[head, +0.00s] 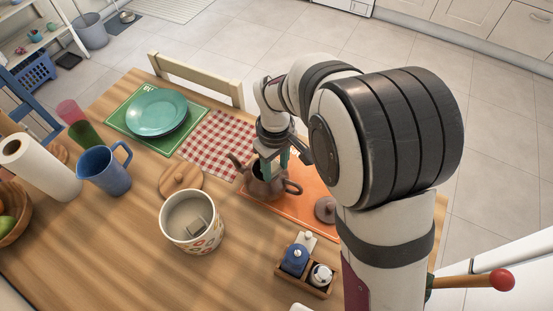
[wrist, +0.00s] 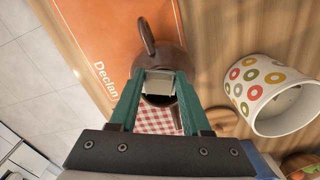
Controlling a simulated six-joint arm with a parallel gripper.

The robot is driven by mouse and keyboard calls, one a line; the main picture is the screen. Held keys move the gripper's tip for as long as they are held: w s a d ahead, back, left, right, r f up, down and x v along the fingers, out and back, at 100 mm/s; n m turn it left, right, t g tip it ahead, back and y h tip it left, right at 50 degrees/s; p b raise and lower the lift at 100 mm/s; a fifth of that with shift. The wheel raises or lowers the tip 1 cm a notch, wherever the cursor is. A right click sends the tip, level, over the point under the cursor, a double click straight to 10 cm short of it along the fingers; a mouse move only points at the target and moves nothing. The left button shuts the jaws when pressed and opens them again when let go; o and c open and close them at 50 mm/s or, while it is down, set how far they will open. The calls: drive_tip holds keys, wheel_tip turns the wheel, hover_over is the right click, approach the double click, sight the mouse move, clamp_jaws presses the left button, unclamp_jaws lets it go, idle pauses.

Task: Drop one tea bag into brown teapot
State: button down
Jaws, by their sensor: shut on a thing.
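The brown teapot (head: 262,187) stands open on the orange placemat (head: 300,207); its round lid (head: 326,208) lies to its right. My gripper (head: 272,163) points down over the teapot's mouth. In the wrist view its teal fingers (wrist: 159,80) are shut on a pale tea bag (wrist: 158,83), which hangs over the dark opening of the teapot (wrist: 168,60). How deep the bag sits is hard to tell. A white canister with coloured rings (head: 190,243) stands open left of the teapot with a tea bag (head: 196,228) inside; it also shows in the wrist view (wrist: 270,90).
The canister's wooden lid (head: 181,177) lies behind the canister. A blue jug (head: 103,170) and paper towel roll (head: 40,168) stand at left. A wooden caddy with small jars (head: 318,290) stands in front. A checked napkin (head: 217,140) and teal plates (head: 157,112) lie behind.

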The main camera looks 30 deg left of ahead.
sight(276, 170)
drive_tip(key=shift+c, duration=1.4)
unclamp_jaws()
wheel_tip(276, 170, up, 16)
drive_tip(key=shift+f, duration=0.1)
drive_tip(key=s+d+r+m, duration=0.1)
drive_tip(key=s+d+m, duration=0.1)
drive_tip(key=d+m, duration=0.65)
drive_tip(key=s+d+f+m+y, duration=0.1)
drive_tip(key=s+d+f+m, duration=0.1)
drive_tip(key=s+d+m, duration=0.3)
drive_tip(key=s+d+f+m, duration=0.3)
drive_tip(key=s+d+m, duration=0.3)
drive_tip(key=s+d, duration=0.3)
drive_tip(key=shift+d+y, duration=0.4)
drive_tip(key=shift+d, duration=0.35)
